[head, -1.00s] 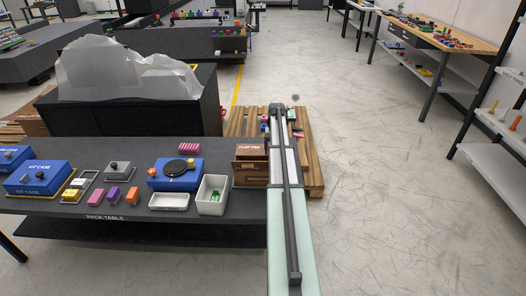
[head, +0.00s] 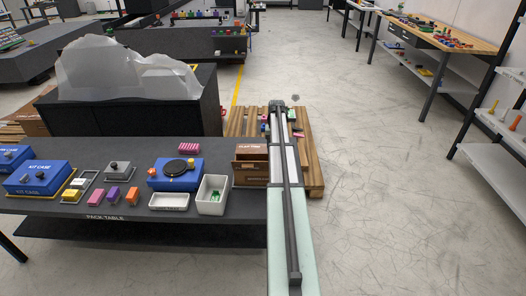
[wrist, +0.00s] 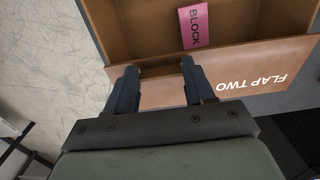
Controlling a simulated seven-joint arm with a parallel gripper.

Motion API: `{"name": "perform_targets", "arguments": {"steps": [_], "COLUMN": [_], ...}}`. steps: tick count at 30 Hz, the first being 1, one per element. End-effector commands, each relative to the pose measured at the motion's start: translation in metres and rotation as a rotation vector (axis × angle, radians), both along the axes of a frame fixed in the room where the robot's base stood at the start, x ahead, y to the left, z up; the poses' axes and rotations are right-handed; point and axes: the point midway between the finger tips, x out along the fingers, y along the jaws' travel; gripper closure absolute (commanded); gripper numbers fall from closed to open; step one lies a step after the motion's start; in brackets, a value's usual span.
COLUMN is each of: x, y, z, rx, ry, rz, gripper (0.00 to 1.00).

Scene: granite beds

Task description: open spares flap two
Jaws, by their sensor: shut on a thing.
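Flap two (wrist: 240,86) is a brown panel with white lettering, seen in the wrist view hanging open at the near side of a brown box. Its box (head: 252,166) stands at the right end of the pack table in the head view, where the flap is small and its lettering unclear. The fingertips' exact contact is hidden. A pink block marked BLOCK (wrist: 194,27) lies inside the open compartment.
The pack table (head: 120,216) holds a white bin (head: 212,205) just left of the box, with blue cases and small coloured parts farther left. A wooden pallet (head: 315,175) lies behind my arm. The floor to the right is clear.

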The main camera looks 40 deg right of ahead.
Motion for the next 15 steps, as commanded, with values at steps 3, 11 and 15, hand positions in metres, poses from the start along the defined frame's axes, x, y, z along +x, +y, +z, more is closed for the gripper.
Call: {"name": "perform_targets", "arguments": {"steps": [3, 11, 15], "x": [0.0028, 0.0022, 0.0029], "y": [-0.0032, -0.0027, -0.0035], "z": [0.0057, 0.0066, 0.0075], "rx": [0.005, 0.008, 0.009], "ry": [0.006, 0.009, 0.011], "rz": [0.0, 0.0, 0.0], "gripper": [0.54, 0.54, 0.54]}}
